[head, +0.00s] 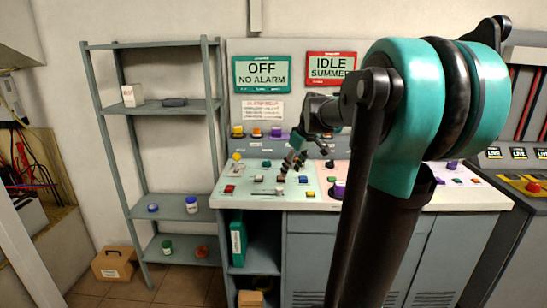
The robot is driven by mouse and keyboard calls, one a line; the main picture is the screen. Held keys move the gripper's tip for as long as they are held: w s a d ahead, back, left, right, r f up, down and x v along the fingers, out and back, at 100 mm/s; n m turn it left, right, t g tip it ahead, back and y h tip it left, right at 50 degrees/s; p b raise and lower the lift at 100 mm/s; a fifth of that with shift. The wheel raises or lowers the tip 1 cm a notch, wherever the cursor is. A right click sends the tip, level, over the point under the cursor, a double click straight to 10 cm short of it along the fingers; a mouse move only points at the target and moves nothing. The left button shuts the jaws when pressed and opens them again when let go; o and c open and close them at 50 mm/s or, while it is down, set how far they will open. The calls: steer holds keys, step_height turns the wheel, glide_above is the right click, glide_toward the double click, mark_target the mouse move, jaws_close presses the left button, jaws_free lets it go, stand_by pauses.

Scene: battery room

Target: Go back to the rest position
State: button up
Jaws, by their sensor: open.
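My gripper (306,161) is in the middle of the head view, at the end of my dark and teal arm. It points down over the control console (252,200), and its fingers are apart with nothing seen between them. The console top is pale green on the left and pinkish on the right, with several coloured buttons and switches. I cannot tell how high the fingertips are above it. My arm's large teal joint hides part of the console's right side.
A grey shelf rack (154,106) stands left, holding a white box (132,95) and small jars. A cardboard box (114,264) sits on the floor. Signs reading OFF (262,74) and IDLE (330,68) hang behind the console. Another cabinet (515,215) stands right.

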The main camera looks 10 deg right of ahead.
steer(key=s+f+m+h, duration=0.2)
steer(key=s+f+m, duration=0.4)
steer(key=s+f, duration=1.5)
steer(key=s, duration=0.2)
steer(key=shift+s+a+f, duration=0.25)
steer(key=shift+s+a, duration=0.1)
steer(key=shift+s, duration=0.05)
